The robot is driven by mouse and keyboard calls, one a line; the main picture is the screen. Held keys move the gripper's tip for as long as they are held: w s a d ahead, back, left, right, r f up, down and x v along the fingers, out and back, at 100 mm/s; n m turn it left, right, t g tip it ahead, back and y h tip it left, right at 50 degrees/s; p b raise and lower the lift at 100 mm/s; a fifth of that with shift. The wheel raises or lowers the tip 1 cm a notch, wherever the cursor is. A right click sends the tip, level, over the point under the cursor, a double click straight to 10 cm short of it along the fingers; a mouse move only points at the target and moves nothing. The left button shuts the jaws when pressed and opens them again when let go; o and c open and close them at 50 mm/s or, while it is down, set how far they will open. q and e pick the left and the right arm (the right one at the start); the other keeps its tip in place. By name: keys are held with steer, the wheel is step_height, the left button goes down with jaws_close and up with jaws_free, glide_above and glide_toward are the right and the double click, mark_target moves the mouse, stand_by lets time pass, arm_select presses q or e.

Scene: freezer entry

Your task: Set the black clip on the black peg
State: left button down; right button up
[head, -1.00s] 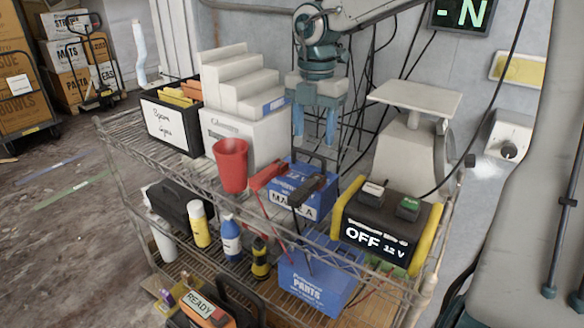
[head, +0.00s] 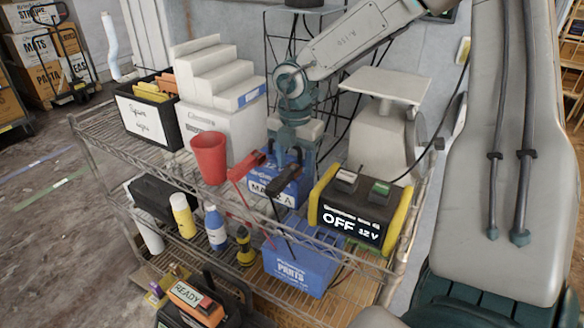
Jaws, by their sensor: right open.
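The black clip (head: 287,180) lies at the front top of a blue battery (head: 264,191), with a dark cable hanging down from it. The red clip (head: 246,166) sits to its left with a red cable. My right gripper (head: 297,158) reaches down from above, just behind and over the black clip. Its blue fingers are open and straddle the area over the battery top; whether they touch the clip cannot be told. I cannot make out the black peg; my gripper and the clips cover part of the battery top. My left gripper is out of view.
On the wire shelf (head: 112,143), a red cup (head: 209,157) stands left of the battery. A power box (head: 352,213) reading OFF 12 V stands right, a grey scale (head: 380,130) behind it. A white stepped stack (head: 214,78) and a black bin (head: 150,125) stand at the back left.

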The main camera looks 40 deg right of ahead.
steer(key=shift+f, duration=0.1)
steer(key=shift+a, duration=0.1)
steer(key=shift+c, duration=0.4)
steer(key=c, duration=1.1)
steer(key=shift+o, duration=0.2)
steer(key=shift+r, duration=0.2)
